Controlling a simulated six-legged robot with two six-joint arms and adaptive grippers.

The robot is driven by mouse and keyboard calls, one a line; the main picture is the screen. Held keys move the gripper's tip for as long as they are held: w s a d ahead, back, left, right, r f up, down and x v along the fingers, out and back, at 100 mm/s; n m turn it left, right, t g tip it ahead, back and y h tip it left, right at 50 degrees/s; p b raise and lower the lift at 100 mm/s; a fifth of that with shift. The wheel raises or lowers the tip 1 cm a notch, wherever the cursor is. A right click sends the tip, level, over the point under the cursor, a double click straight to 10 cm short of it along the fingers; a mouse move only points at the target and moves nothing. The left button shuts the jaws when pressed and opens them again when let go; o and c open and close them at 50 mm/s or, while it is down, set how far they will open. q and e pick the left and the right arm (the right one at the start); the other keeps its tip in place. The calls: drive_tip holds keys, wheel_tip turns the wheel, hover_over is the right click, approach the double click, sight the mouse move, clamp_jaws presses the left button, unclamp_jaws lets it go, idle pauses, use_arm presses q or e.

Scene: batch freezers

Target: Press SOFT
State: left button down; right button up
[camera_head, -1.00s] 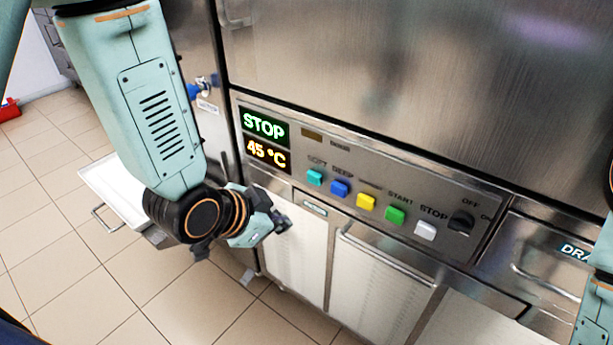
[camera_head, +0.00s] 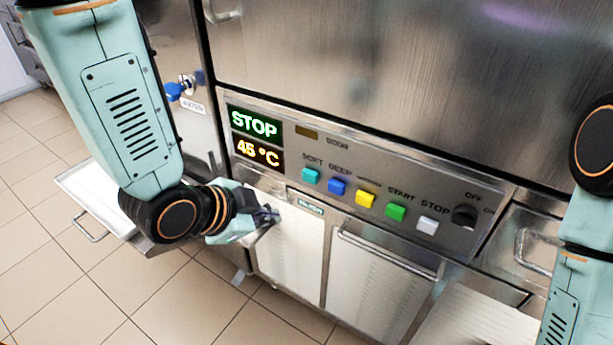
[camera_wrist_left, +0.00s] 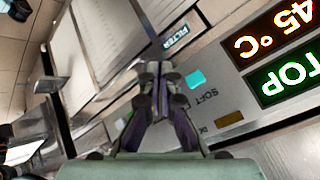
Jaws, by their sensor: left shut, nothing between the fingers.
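The SOFT button is a teal square (camera_head: 310,175) at the left end of the button row on the steel panel (camera_head: 290,160). It also shows in the left wrist view (camera_wrist_left: 196,79), just right of my fingertips. My left gripper (camera_head: 270,215) is shut and empty, below and left of the button in the head view, apart from it as far as I can tell. Its closed fingers also show in the left wrist view (camera_wrist_left: 156,75). My right arm shows at the right edge, but its gripper is out of view.
Right of SOFT are blue (camera_head: 337,186), yellow (camera_head: 365,197), green START (camera_head: 395,211) and white STOP (camera_head: 427,224) buttons, then a black knob (camera_head: 464,215). The display (camera_head: 254,124) reads STOP and 45 °C. A white tray (camera_head: 88,190) juts out at left.

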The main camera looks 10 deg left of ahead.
sight(310, 176)
use_arm(q)
drive_tip(key=w+d+p, duration=0.2)
drive_tip(key=w+d, duration=0.1)
drive_tip(key=w, duration=0.5)
drive_tip(key=shift+w, duration=0.2)
drive_tip(key=shift+w+p, duration=0.1)
drive_tip(key=shift+p, duration=0.2)
idle(1.1)
drive_tip(key=shift+w+d, duration=0.15)
drive_tip(key=shift+w, duration=0.15)
